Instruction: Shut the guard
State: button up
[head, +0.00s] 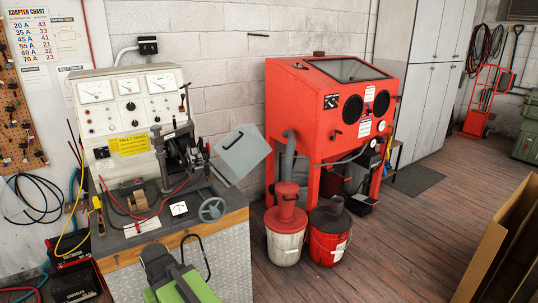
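The guard (241,152) appears to be the flat grey metal panel at the right side of the test bench (132,104). It stands swung out to the right and tilted, with a small dark handle or slot on its face. It is apart from the clamp and drive parts (180,150), which are uncovered. Its hinge is hard to make out.
A grey handwheel (212,209) and loose leads lie on the bench top. A red blasting cabinet (335,115) and two buckets (286,236) (330,233) stand right of the bench. Wooden floor (400,240) is clear farther right. A cardboard box (495,245) stands at the right edge.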

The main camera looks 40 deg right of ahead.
aim_at(254, 139)
jog(key=k, duration=1.25)
jog(key=z, duration=0.75)
jog(key=i, duration=2.1)
jog(key=u, duration=0.55)
